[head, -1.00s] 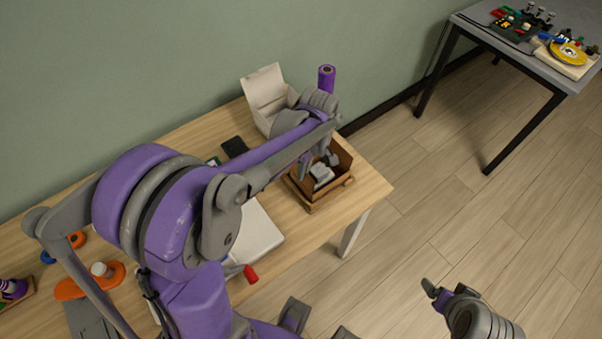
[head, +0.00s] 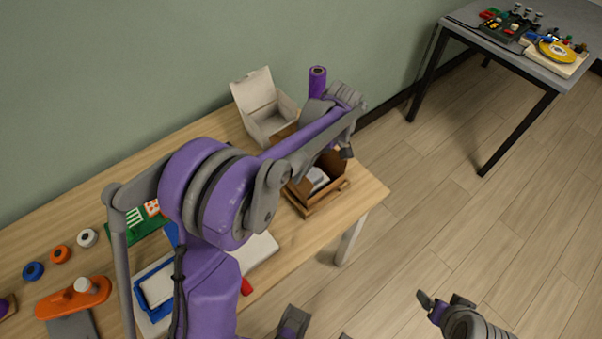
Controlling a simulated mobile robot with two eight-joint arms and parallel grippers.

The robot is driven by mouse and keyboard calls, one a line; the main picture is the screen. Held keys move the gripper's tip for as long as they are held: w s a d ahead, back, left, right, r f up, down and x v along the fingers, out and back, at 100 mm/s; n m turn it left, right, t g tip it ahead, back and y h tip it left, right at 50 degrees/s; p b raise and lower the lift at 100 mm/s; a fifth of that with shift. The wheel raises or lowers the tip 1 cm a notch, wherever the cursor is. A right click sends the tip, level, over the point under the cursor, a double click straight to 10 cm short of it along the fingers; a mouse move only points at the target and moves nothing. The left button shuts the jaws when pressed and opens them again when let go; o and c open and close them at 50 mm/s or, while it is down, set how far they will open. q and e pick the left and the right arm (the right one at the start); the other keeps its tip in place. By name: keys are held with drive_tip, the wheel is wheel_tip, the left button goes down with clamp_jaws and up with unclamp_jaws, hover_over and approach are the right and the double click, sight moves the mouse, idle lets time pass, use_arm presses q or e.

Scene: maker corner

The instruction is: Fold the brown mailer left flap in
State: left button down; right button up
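The brown mailer (head: 324,201) is an open brown box near the right end of the wooden table. Something pale grey lies inside it. A brown panel stands up on its far right side. My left arm crosses in front of the box and hides its left and back parts, so I cannot make out the left flap. My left gripper (head: 345,152) points down over the back right of the box; its fingers are small and partly hidden, and I cannot tell whether they touch it. My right gripper (head: 443,302) is open and empty above the floor, away from the table.
A blue tray (head: 150,290), an orange tool (head: 73,298) and several small rolls lie on the left. A grey table (head: 560,70) stands at far right.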

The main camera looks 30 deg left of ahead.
use_arm(q)
drive_tip(key=c, duration=1.5)
unclamp_jaws()
drive_tip(key=shift+c, duration=0.2)
drive_tip(key=o, duration=0.5)
drive_tip(key=shift+c, duration=0.2)
drive_tip(key=shift+r, duration=0.1)
drive_tip(key=v, duration=1)
drive_tip(key=shift+w+r+p, duration=0.2)
drive_tip(key=shift+r+p, duration=0.05)
drive_tip(key=shift+p, duration=0.1)
